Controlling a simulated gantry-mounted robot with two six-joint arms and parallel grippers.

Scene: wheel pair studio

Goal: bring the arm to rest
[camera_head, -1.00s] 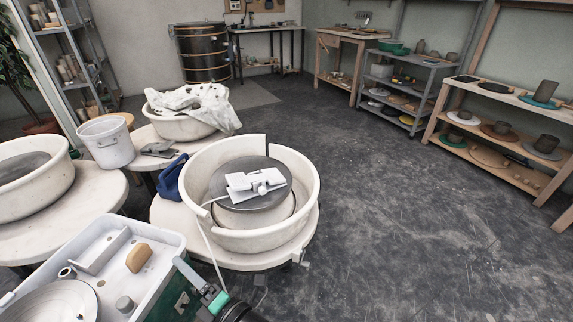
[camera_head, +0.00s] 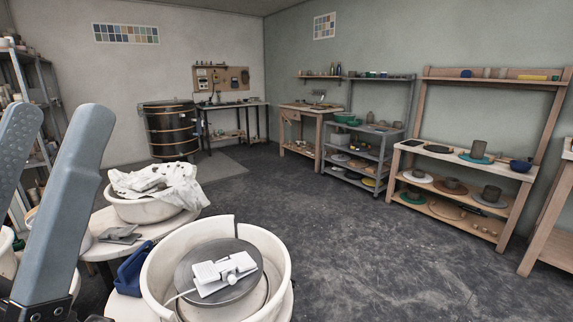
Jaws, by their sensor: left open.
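My left gripper (camera_head: 62,114) stands large and close at the left edge. Its two grey fingers point up, spread apart, with nothing between them. It is left of the nearest potter's wheel (camera_head: 272,247), apart from it in the picture. The lower part of the arm is cut off by the frame. My right gripper is not in view.
A white device with a cable (camera_head: 224,273) lies on the wheel head. A cloth (camera_head: 157,184) drapes another wheel behind. A kiln (camera_head: 170,130) and shelves (camera_head: 366,150) line the walls. The middle floor is clear.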

